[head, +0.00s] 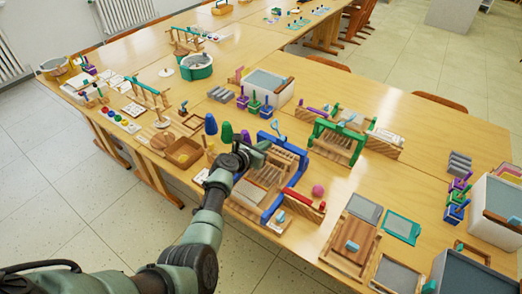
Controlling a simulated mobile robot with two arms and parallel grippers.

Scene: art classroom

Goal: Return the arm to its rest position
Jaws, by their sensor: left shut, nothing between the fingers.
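My left arm (207,220) reaches up from the bottom left over the near table edge. My left gripper (258,150) is shut and empty, above the table at the left side of a blue-framed wooden rack (272,205). Whether its fingertips touch the rack cannot be told. My right gripper does not show.
The wooden table (345,185) is crowded. A green-framed rack (338,142), a pink ball (318,191) and a wooden board (352,245) lie right of my gripper. A brown box (183,153) and blue and green cones (211,124) stand left. Open floor (60,190) lies at left.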

